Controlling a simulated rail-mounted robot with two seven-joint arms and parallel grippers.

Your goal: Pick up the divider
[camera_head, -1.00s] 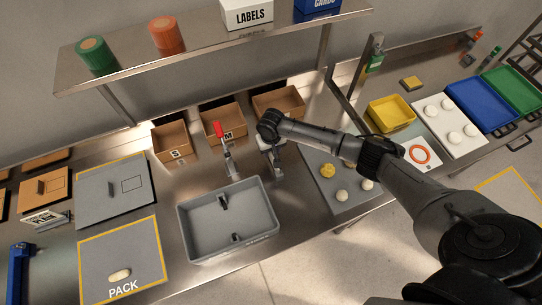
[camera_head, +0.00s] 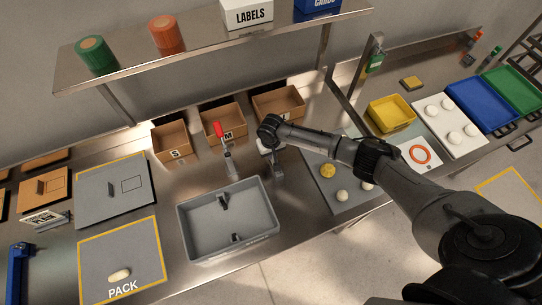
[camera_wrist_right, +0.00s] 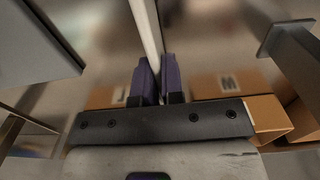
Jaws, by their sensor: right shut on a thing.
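My right gripper (camera_wrist_right: 160,82) is shut on a thin, pale, upright strip (camera_wrist_right: 147,30), seen edge-on between its dark fingers in the right wrist view; I take it for the divider. In the head view the right gripper (camera_head: 275,172) points down over the steel bench, behind the grey bin and in front of the cardboard boxes. My own wrist covers most of the held piece there, so its full shape is hidden. My left gripper is not in view.
A grey bin (camera_head: 186,228) stands in front, with a red-handled tool (camera_head: 229,160) just behind it. Cardboard boxes (camera_head: 170,157) line the back. A grey board with dough balls (camera_head: 342,196) lies right. A shelf (camera_head: 200,45) hangs above.

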